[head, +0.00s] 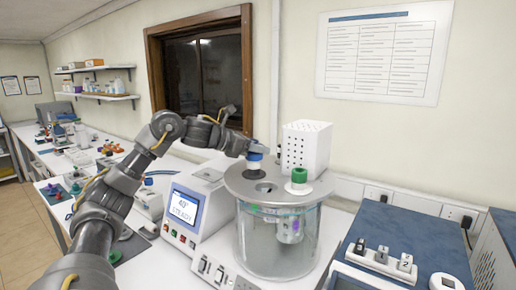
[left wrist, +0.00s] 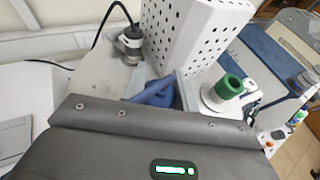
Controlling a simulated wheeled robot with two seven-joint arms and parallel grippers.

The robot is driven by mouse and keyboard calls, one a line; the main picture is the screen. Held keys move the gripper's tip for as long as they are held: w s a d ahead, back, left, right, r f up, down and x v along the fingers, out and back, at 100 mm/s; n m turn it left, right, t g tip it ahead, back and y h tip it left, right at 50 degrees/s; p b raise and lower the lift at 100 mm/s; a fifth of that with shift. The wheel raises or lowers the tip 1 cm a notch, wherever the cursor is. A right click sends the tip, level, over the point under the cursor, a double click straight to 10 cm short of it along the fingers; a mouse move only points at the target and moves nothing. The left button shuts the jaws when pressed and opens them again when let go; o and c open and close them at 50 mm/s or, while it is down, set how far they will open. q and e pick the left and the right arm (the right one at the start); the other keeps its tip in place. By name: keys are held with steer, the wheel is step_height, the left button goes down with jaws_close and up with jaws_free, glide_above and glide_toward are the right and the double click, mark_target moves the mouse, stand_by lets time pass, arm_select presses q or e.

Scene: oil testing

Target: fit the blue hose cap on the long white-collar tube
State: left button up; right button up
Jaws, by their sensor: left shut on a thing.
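My left gripper (head: 248,150) reaches in from the left above the round metal lid of the glass bath. It is shut on the blue hose cap (head: 256,147), which also shows in the left wrist view (left wrist: 160,94), partly hidden by the gripper body. Directly below the cap in the head view is a white ring (head: 254,157) over a dark part. I cannot tell whether cap and ring touch. A green-capped piece (head: 299,176) with a white collar stands in the lid to the right, and also shows in the left wrist view (left wrist: 228,88). My right gripper is not in view.
The glass bath (head: 275,250) has a dark opening in its lid (head: 284,198). A white perforated box (head: 306,147) stands behind. A controller (head: 186,208) with a screen is left. A numbered block (head: 382,258) lies right. A cabled fitting (left wrist: 130,42) stands near the box.

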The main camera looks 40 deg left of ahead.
arm_select(q)
steer(key=shift+f+b, duration=0.4)
steer(key=shift+f, duration=0.15)
steer(key=o, duration=0.7)
steer(key=shift+b+v, duration=0.6)
steer(key=shift+v, duration=4.95)
steer(key=shift+f, duration=0.1)
